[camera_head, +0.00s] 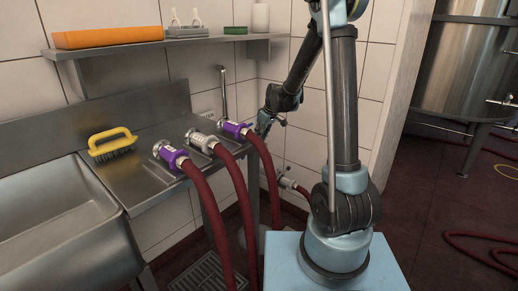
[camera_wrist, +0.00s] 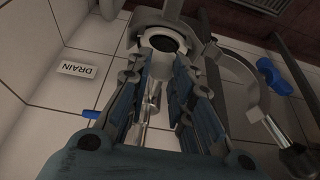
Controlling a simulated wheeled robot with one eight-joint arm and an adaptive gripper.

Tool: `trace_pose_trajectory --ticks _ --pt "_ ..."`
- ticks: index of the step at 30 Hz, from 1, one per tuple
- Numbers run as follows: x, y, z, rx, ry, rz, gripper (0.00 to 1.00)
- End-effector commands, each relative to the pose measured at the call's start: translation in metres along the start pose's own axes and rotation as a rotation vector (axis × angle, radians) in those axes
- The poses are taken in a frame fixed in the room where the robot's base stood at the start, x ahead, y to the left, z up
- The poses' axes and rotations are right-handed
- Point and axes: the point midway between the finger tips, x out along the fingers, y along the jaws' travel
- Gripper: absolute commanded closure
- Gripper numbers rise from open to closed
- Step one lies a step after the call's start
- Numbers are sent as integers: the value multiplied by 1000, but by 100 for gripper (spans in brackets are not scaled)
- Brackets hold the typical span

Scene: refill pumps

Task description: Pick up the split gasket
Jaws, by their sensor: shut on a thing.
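In the wrist view a dark ring (camera_wrist: 178,42), which I take for the split gasket, lies against the pale round end of a metal pipe fitting (camera_wrist: 150,18). The split itself cannot be made out. My gripper (camera_wrist: 163,64) is shut on its near edge, with the blue-grey fingers on either side. The fingers partly hide the hold. In the head view my gripper (camera_head: 264,124) is small, beyond the right end of the steel counter, close to the wall; the gasket cannot be made out there.
An open metal clamp (camera_wrist: 245,85) hangs right of the fingers, near a blue part (camera_wrist: 272,76). Several red hoses (camera_head: 236,180) with purple and grey couplings cross the counter (camera_head: 130,172). A yellow brush (camera_head: 111,145) lies there. A shelf (camera_head: 160,44) is above.

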Motion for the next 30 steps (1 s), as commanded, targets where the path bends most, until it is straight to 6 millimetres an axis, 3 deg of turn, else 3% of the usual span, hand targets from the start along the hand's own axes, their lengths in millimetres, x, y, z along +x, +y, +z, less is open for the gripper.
trace_pose_trajectory --ticks 11,24,30 --pt "-10 0 -4 0 0 0 89" --pt "-74 0 -30 0 0 0 89" --pt "-90 0 -37 0 0 0 89"
